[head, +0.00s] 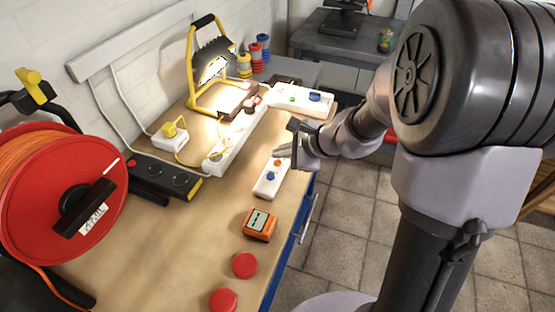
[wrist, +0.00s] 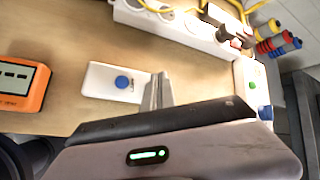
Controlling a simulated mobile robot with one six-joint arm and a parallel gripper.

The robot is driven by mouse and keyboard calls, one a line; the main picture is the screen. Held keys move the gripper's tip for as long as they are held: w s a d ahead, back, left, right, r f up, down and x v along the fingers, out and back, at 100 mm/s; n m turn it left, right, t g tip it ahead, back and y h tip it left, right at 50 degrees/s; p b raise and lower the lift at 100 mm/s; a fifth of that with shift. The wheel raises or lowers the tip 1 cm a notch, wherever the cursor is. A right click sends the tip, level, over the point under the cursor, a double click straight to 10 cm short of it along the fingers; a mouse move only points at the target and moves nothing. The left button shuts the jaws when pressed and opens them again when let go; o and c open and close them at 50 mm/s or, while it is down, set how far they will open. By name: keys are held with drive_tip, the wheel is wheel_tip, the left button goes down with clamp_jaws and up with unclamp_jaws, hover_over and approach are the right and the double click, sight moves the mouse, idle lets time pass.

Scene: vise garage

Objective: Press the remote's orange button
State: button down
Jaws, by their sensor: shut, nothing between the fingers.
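The white remote (head: 265,189) lies on the workbench near its right edge, with a blue button (head: 270,175) and an orange button (head: 277,162). My gripper (head: 281,153) is shut and empty, with its fingertips close to the orange-button end of the remote. In the wrist view the remote (wrist: 100,78) and its blue button (wrist: 122,82) show to the left of the shut fingers (wrist: 158,92). The orange button is hidden there, apparently behind the fingers. I cannot tell whether the fingertips touch the remote.
An orange device with a display (head: 260,224) and two red round pieces (head: 245,265) lie nearer. A white power strip (head: 228,152) and yellow work lamp (head: 211,65) stand behind. A black power strip (head: 165,178) and red cable reel (head: 60,205) are left. Bare benchtop separates them.

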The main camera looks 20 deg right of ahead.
sight(280, 164)
wheel_tip(280, 164, up, 5)
drive_tip(key=p, duration=0.4)
idle(0.7)
drive_tip(key=s+a+r+n+g, duration=0.1)
drive_tip(key=s+a+r+n, duration=0.5)
drive_tip(key=s+r+n, duration=0.15)
drive_tip(key=s+d+r+n+h, duration=0.1)
drive_tip(key=s+r+n+h, duration=0.2)
drive_tip(key=s+n, duration=0.5)
drive_tip(key=s, duration=0.8)
drive_tip(key=shift+s+d+r+g, duration=0.2)
drive_tip(key=shift+s+g, duration=0.1)
drive_tip(key=shift+s, duration=0.1)
